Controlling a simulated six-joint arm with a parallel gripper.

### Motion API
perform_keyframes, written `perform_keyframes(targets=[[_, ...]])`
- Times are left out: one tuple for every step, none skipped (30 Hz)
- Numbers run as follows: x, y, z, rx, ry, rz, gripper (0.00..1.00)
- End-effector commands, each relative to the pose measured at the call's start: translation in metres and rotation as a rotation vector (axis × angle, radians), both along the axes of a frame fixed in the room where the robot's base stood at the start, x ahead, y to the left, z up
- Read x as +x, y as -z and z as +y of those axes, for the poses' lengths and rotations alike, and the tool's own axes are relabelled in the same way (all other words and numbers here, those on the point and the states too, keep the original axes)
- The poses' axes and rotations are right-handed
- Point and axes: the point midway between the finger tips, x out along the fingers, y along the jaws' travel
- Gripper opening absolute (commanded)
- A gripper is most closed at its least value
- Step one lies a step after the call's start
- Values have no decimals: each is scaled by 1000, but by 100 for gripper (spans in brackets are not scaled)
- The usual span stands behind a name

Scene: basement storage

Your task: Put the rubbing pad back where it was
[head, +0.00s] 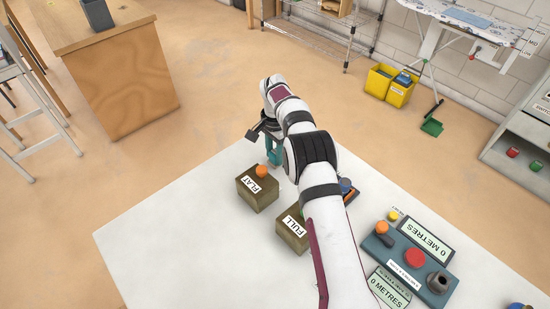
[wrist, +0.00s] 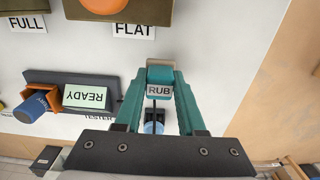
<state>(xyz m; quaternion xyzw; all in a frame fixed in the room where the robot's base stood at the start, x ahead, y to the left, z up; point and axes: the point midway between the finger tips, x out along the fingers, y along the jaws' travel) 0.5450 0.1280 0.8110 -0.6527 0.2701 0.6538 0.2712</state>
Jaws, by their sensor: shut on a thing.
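The rubbing pad (wrist: 159,76), a small block with a white RUB label, is between the teal fingertips in the wrist view. My gripper (wrist: 160,82) is shut on it. In the head view my gripper (head: 274,153) is over the far side of the white table, just beyond the FLAT box; the pad cannot be made out there. I cannot tell whether the pad touches the table. A small blue-and-black thing (wrist: 154,127) shows between the fingers, nearer the wrist, partly hidden.
The FLAT box (head: 257,193) and FULL box (head: 292,236) stand close by. A tester (wrist: 110,93) with a READY display and a blue cylinder (wrist: 29,108) lies beside the gripper. The blue-grey METRES panel (head: 410,268) is at right. The table (head: 175,235) is clear at left.

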Motion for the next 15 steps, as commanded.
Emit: perform_keyframes(targets=[[-1,11,0,-1,1,5,0],[-1,16,-1,-1,1,4,0],[-1,21,-1,-1,2,3,0],[-1,22,-1,-1,2,1,0],[0,22,-1,-1,2,1,0],[0,22,-1,-1,2,-1,0],[0,22,-1,-1,2,0,0],[0,22,-1,-1,2,1,0],[0,22,-1,-1,2,1,0],[0,22,-1,-1,2,1,0],[0,23,-1,-1,2,1,0],[0,24,-1,-1,2,1,0],[0,24,-1,-1,2,1,40],[0,24,-1,-1,2,1,46],[0,24,-1,-1,2,1,53]])
